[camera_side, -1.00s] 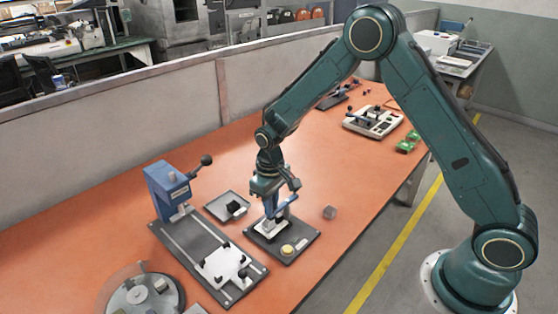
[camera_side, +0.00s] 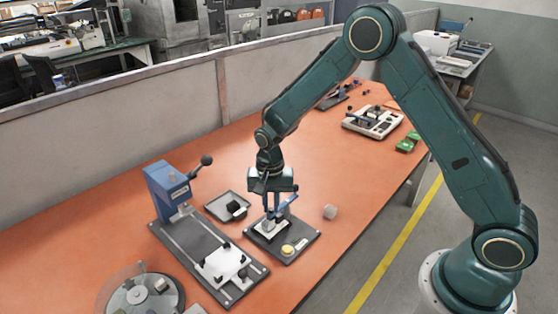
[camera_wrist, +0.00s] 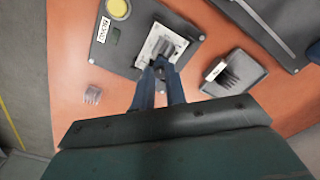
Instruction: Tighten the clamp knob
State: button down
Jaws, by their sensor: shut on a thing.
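A dark fixture base (camera_side: 300,240) lies on the orange table, with a white plate and a small clamp on it. The plate (camera_wrist: 150,50) and a grey cylindrical part (camera_wrist: 178,41) show in the wrist view. My gripper (camera_side: 269,218) points straight down over the clamp. In the wrist view its blue fingers (camera_wrist: 161,72) close on a small dark clamp knob (camera_wrist: 160,63), which they mostly hide. A blue lever (camera_side: 286,205) slants up to the right beside the fingers. A yellow round button (camera_side: 287,250) sits on the base's front corner.
A small translucent cube (camera_side: 330,212) lies right of the base. A grey tray (camera_side: 224,206) with a black brush-like item stands left. A blue press (camera_side: 168,187) on a long rail plate stands further left.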

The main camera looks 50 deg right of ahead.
aim_at(271, 209)
jog(key=shift+w+r+m, duration=0.15)
jog(key=shift+r+m, duration=0.05)
jog(key=shift+m, duration=1.4)
jog(key=c, duration=1.4)
grip_release()
jog(key=shift+f, duration=0.1)
notch_tip(271, 209, up, 14)
